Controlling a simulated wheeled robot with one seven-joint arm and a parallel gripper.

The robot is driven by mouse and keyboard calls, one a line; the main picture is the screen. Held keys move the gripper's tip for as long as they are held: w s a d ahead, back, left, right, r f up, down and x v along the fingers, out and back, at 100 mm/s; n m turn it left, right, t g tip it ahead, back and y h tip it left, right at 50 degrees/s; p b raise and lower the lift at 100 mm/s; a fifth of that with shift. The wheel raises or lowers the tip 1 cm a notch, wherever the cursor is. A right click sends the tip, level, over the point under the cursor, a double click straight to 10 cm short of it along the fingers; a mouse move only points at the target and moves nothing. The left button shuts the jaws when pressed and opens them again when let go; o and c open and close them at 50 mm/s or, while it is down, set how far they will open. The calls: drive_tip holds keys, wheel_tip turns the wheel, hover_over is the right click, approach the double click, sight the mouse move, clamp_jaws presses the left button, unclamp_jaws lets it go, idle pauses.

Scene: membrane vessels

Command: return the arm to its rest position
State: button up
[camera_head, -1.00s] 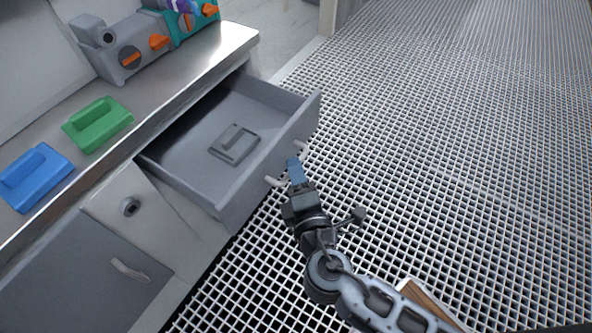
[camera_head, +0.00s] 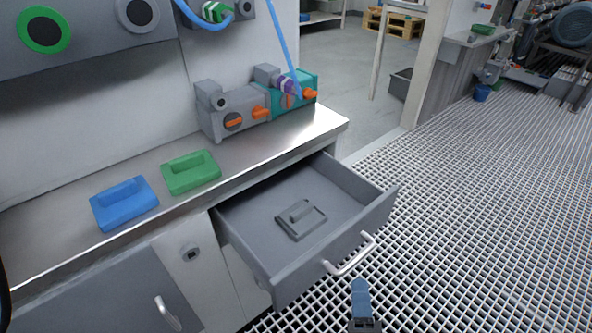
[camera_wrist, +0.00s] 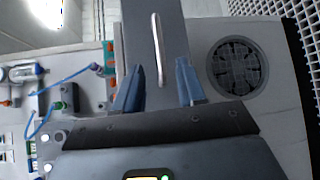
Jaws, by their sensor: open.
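My gripper (camera_head: 361,300) shows at the bottom of the head view, in front of the open drawer and below its handle, apart from it. In the wrist view my gripper's two blue fingers (camera_wrist: 158,85) stand apart with nothing between them. The drawer handle (camera_wrist: 157,50) shows beyond the fingers there. The grey drawer (camera_head: 345,245) is pulled out, with its handle (camera_head: 349,255) on the front. A dark grey handled block (camera_head: 301,218) lies inside it. Most of my arm is out of the head view.
A blue handled block (camera_head: 124,204) and a green one (camera_head: 190,173) lie on the steel counter (camera_head: 75,240). Grey and teal pump units (camera_head: 232,112) stand at its back. The cabinet door has a handle (camera_head: 167,312). The grating floor (camera_head: 480,200) at the right is clear.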

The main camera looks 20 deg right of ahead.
drive_tip(key=s+r+m+g+y+p, duration=0.25)
drive_tip(key=s+m+y+p, duration=0.3)
drive_tip(key=s, duration=0.75)
drive_tip(key=s+r+m+t+p, duration=0.1)
drive_tip(key=s+r+m, duration=0.1)
drive_tip(key=r, duration=0.4)
drive_tip(key=s+r+m+t+y+p, duration=0.1)
drive_tip(key=s+r+m, duration=0.2)
drive_tip(key=r, duration=0.3)
drive_tip(key=s+d+r+m+t+y+p, duration=0.1)
drive_tip(key=s+r+m+p, duration=0.1)
drive_tip(key=r, duration=0.4)
drive_tip(key=shift+s+r+m, duration=0.35)
drive_tip(key=shift+s+m, duration=0.4)
drive_tip(key=shift+m, duration=0.1)
